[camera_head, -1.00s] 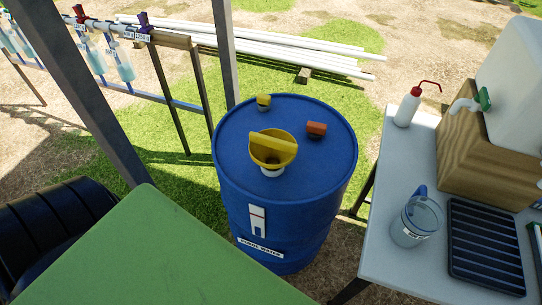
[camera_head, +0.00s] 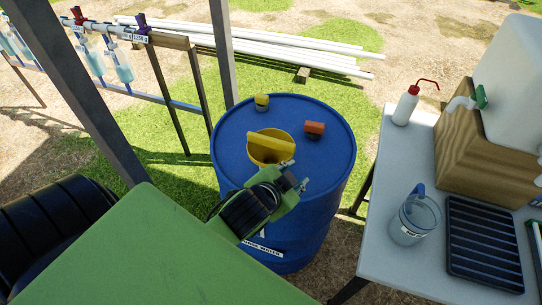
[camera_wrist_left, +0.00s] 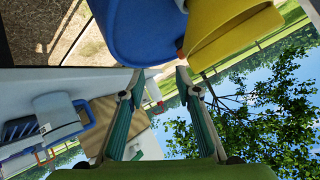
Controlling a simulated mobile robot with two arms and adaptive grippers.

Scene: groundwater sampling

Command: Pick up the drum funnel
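The yellow drum funnel (camera_head: 262,153) stands on top of the blue drum (camera_head: 231,128), with a yellow bar across its mouth. Its lower right side is partly hidden behind my left gripper (camera_head: 294,176). That gripper is in front of the funnel and over the drum's near edge, fingers apart with nothing between them. In the left wrist view, the open fingers (camera_wrist_left: 154,85) show below the funnel (camera_wrist_left: 232,30) and the blue drum (camera_wrist_left: 135,28). The funnel is close ahead, up and to the right, outside the fingers. My right gripper is not in view.
A yellow cap (camera_head: 262,102) and an orange cap (camera_head: 314,129) sit on the drum top. A grey table (camera_head: 385,240) at right holds a clear jug (camera_head: 414,222), a wash bottle (camera_head: 404,107) and a black tray (camera_head: 482,245). A grey post (camera_head: 222,50) stands behind the drum.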

